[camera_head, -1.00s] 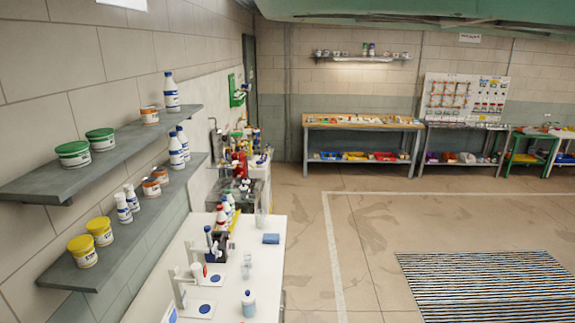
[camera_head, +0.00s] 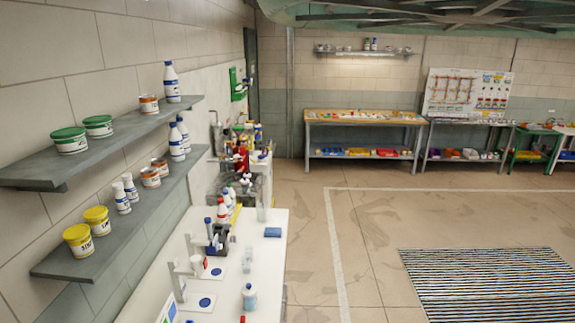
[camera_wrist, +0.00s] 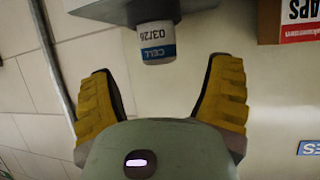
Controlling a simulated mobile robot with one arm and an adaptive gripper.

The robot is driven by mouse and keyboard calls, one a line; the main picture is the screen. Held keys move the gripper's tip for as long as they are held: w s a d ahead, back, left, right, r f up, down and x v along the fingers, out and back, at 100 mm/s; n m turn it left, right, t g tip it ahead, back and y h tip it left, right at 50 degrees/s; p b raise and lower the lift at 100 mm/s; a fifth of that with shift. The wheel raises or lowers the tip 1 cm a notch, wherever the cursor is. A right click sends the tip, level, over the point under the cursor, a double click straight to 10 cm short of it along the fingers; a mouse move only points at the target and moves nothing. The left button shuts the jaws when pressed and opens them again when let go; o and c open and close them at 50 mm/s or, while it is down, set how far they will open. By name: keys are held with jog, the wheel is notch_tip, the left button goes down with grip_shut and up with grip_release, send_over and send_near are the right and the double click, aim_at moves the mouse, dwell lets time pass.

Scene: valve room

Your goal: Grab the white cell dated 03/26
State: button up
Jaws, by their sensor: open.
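In the wrist view, a white cell (camera_wrist: 157,42) with a blue band shows the printed text "CELL 03/26", upside down in this picture. It rests against a grey plate (camera_wrist: 140,9) at the top of the picture. My gripper (camera_wrist: 164,66) is open, with its two yellow-and-black fingers spread to either side below the cell in the picture. The cell lies ahead of the gap between the fingertips, and nothing is held. I cannot pick out the cell or my gripper in the head view.
A box marked "CAPS" (camera_wrist: 300,20) is at the wrist view's upper right. A grey pipe (camera_wrist: 50,60) runs along its left. In the head view, wall shelves (camera_head: 120,230) hold tubs and bottles beside a cluttered white bench (camera_head: 235,285). The floor (camera_head: 365,240) at right is mostly clear.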

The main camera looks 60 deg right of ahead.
jog(key=shift+b+x, duration=0.6)
jog(key=shift+x, duration=2.3)
jog(key=shift+d, duration=0.1)
jog(key=c, duration=1.3)
jog(key=shift+r, duration=0.9)
jog(key=shift+s+r, duration=0.25)
jog(key=shift+r, duration=0.75)
jog(key=s+d, duration=0.1)
jog(key=s, duration=0.4)
jog(key=s+d, duration=0.1)
jog(key=s, duration=0.4)
jog(key=s+d+r+p, duration=0.1)
jog(key=s, duration=0.4)
jog(key=shift+s+d+r, duration=0.1)
jog(key=shift+s+d, duration=0.05)
